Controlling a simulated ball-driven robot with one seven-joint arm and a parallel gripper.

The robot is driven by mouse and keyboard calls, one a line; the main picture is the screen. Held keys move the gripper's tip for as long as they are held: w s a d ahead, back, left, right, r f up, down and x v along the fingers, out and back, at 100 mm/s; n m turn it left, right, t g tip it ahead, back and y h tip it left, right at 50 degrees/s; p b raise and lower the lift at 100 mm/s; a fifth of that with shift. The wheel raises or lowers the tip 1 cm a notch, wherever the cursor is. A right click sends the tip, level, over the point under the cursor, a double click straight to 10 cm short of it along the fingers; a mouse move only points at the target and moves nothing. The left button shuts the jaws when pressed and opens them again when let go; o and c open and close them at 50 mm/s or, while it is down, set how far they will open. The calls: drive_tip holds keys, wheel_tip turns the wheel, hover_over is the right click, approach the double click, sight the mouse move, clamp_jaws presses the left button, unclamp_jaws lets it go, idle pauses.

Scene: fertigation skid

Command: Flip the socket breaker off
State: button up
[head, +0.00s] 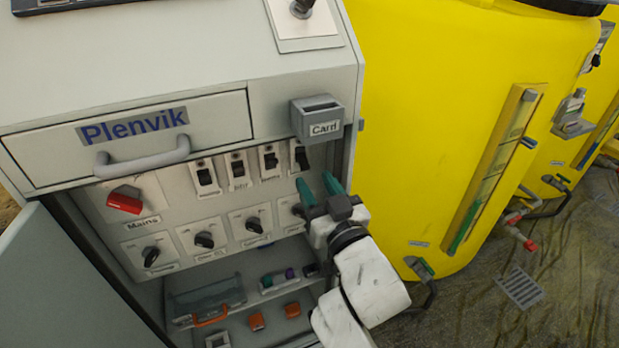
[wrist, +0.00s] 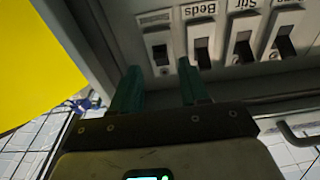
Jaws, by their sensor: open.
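A row of breakers with dark levers runs across the upper panel inside the open cabinet. The rightmost breaker (head: 301,157) is beside the cabinet's right wall; its label is hidden behind my gripper (head: 318,182). In the wrist view, upside down, this is the leftmost breaker (wrist: 160,52), with a label too blurred to read. The Beds breaker (wrist: 203,48) and Stir breaker (wrist: 243,46) are beside it. My gripper (wrist: 160,68) is open and empty, its green fingers either side of the end breaker's lever, seemingly just short of it. I cannot tell that lever's position for certain.
The red Mains knob (head: 124,200) and several black rotary knobs (head: 204,240) sit left of and below the breakers. A card holder (head: 318,118) and the Plenvik drawer handle (head: 142,159) jut out above. A yellow tank (head: 420,130) stands right.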

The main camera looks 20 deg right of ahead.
drive_tip(key=s+b, duration=0.1)
drive_tip(key=s, duration=0.5)
drive_tip(key=shift+f, duration=0.3)
drive_tip(key=s+d+f+m+g+h+p, duration=0.25)
drive_tip(key=s+d+f+g+p, duration=0.35)
drive_tip(key=s+d+f+g, duration=0.35)
drive_tip(key=s+a+f+n+g+y+p, duration=0.1)
drive_tip(key=s+f+g, duration=0.3)
drive_tip(key=s, duration=0.5)
drive_tip(key=s+f+n+g+y+p, duration=0.1)
drive_tip(key=s+f+g+p, duration=0.2)
drive_tip(key=s, duration=0.6)
drive_tip(key=shift+s+a+f+g+p, duration=0.2)
drive_tip(key=shift+a+f+g+p, duration=0.15)
drive_tip(key=shift+f+g, duration=0.5)
